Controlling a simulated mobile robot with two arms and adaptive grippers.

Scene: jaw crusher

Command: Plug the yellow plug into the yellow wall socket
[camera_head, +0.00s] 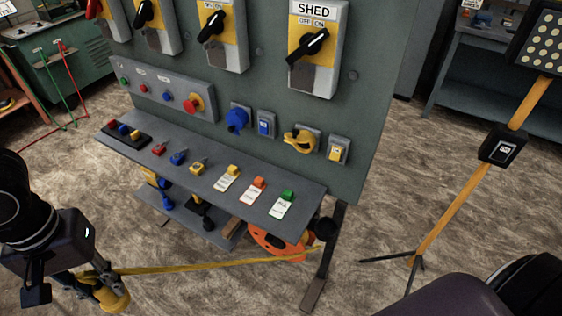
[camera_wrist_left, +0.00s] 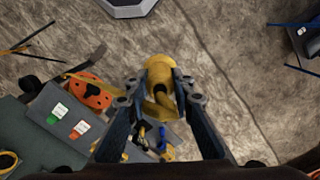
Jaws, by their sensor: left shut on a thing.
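My left gripper (camera_head: 98,283) is low at the left of the head view, in front of the panel. It is shut on the yellow plug (camera_head: 114,299). In the left wrist view, the plug (camera_wrist_left: 159,70) sits between the two fingers (camera_wrist_left: 160,95). A yellow cable (camera_head: 190,263) runs from the plug toward an orange reel (camera_head: 268,246) under the panel's shelf. The yellow wall socket (camera_head: 299,141) is on the panel's lower right, well apart from the plug. Whether its cover is open is too small to tell. My right gripper is not in view.
The shelf (camera_head: 318,191) below juts out, bearing locks and tags. A tripod with an orange pole (camera_head: 450,215) stands at right. The floor before the panel is mostly clear.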

